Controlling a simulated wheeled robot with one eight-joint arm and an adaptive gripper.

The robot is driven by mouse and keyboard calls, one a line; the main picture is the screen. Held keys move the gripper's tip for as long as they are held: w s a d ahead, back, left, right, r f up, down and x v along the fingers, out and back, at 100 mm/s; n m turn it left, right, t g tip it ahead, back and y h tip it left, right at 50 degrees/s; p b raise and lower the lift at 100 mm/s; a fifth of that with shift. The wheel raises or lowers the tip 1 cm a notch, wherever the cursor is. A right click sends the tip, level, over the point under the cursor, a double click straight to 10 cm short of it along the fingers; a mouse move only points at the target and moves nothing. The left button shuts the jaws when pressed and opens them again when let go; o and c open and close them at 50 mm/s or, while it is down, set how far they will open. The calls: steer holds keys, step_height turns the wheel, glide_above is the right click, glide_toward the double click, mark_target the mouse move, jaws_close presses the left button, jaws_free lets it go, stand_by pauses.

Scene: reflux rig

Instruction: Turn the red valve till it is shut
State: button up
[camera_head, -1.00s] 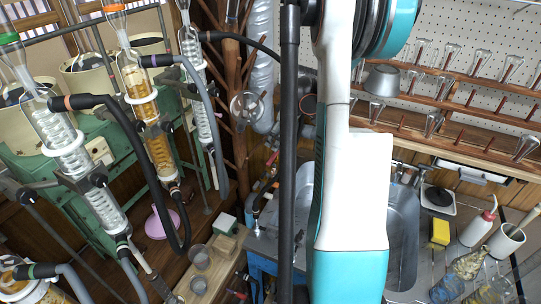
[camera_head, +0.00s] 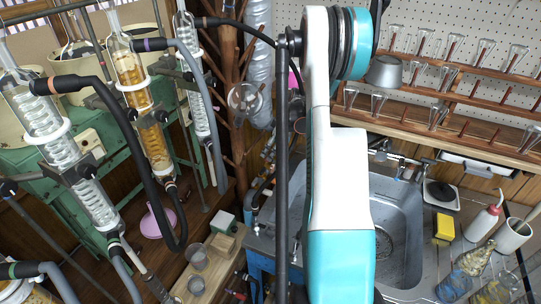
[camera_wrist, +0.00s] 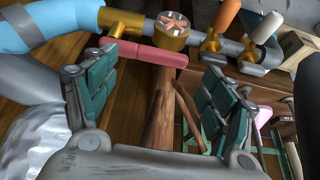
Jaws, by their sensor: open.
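The red valve handle (camera_wrist: 147,53) is a red bar in the wrist view, lying roughly parallel to the pipe and just below it. My gripper (camera_wrist: 156,95) is open and empty, with one green-padded finger on the left and one on the right. The handle shows beyond the fingers, across the upper part of the gap. I cannot tell the exact distance, but nothing is gripped. In the head view my arm hides the gripper, and I cannot make out the valve clearly.
Valves with an orange handle (camera_wrist: 227,14) and a white handle (camera_wrist: 268,27) sit on the same pipe to the right. A blue hose (camera_wrist: 40,27) is at its left. A wooden post (camera_wrist: 160,110) stands below the valve. Glass condensers (camera_head: 140,90) and a sink (camera_head: 400,225) flank my arm.

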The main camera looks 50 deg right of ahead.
steer(key=shift+b+x, duration=0.3)
steer(key=shift+x, duration=1.15)
steer(key=c, duration=1.5)
steer(key=shift+s, duration=0.1)
steer(key=s+n, duration=0.1)
steer(key=n, duration=0.1)
steer(key=s+d+n+y, duration=0.1)
steer(key=n, duration=0.1)
steer(key=shift+d+g+y, duration=0.15)
steer(key=shift+g+y, duration=0.15)
steer(key=shift+g, duration=0.1)
steer(key=shift+s+d+n+g+y, duration=0.15)
steer(key=shift+s+d+n+g, duration=0.15)
steer(key=shift+n, duration=0.55)
steer(key=shift+s+d+n+g+y, duration=0.25)
steer(key=shift+d+n, duration=0.1)
steer(key=shift+n, duration=0.55)
steer(key=shift+s+d+n+g+y, duration=0.1)
steer(key=shift+s+d+n+g, duration=0.2)
steer(key=shift+n, duration=0.55)
